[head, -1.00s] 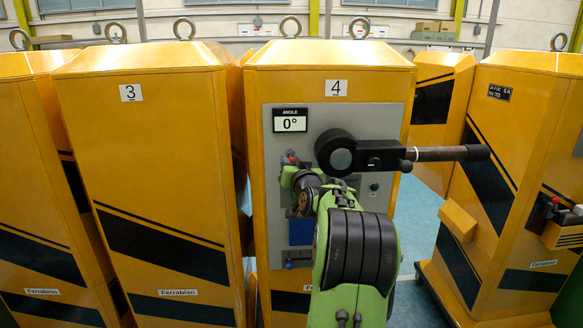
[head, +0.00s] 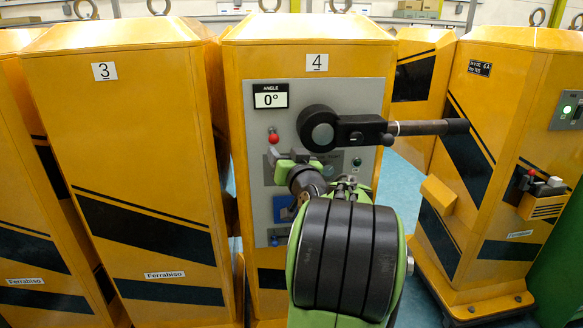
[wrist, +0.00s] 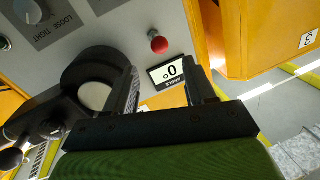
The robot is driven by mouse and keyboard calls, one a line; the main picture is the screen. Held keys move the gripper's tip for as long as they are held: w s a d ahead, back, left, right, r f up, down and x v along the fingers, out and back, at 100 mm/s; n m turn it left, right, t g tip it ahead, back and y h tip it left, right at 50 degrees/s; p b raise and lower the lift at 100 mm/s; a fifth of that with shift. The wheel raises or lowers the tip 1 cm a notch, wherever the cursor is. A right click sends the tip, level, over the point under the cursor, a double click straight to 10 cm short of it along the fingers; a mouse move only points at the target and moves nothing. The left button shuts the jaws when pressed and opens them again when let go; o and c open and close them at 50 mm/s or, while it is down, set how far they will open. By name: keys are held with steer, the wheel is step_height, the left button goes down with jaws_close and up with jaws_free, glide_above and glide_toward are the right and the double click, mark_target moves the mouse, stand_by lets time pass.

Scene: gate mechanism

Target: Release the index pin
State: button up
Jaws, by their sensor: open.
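Unit 4 carries a grey panel (head: 318,92) with a display (head: 270,95) reading 0°. A black round hub (head: 318,128) bears a lever (head: 430,128) that points right, roughly level. A small dark knob (head: 388,139) sits on the lever; it also shows in the wrist view (wrist: 12,159). A red knob (head: 273,137) stands below the display. I cannot tell for sure which is the index pin. My gripper (head: 287,156) is open and empty, just below the red knob. In the wrist view the red knob (wrist: 158,43) lies beyond the open fingers (wrist: 165,75), apart from them.
Yellow unit 3 (head: 140,130) stands close on the left. Another yellow cabinet (head: 490,90) stands on the right, across a strip of blue floor. A dial marked loose and tight (wrist: 27,12) shows on the panel.

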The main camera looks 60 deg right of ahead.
steer(key=v, duration=0.5)
steer(key=shift+s+a+b, duration=0.25)
steer(key=shift+b, duration=0.05)
steer(key=w+a+n+g+y+p, duration=0.1)
steer(key=w+a+n+y+p, duration=0.25)
steer(key=a, duration=0.65)
steer(key=w+a+n+g+y+p, duration=0.1)
steer(key=w+a+n+y+p, duration=0.2)
steer(key=a, duration=0.8)
steer(key=s+a+f+n+g+y+p, duration=0.1)
steer(key=s+a+g+y+p, duration=0.1)
steer(key=s+a, duration=0.5)
steer(key=s+a+f+n+g+y+p, duration=0.1)
steer(key=s+a+n+g+y+p, duration=0.1)
steer(key=s+a, duration=0.6)
steer(key=s+g+p, duration=0.1)
steer(key=g, duration=0.1)
steer(key=shift+s+a+f+g, duration=0.25)
steer(key=shift+s+f+g, duration=0.05)
steer(key=shift+g, duration=0.1)
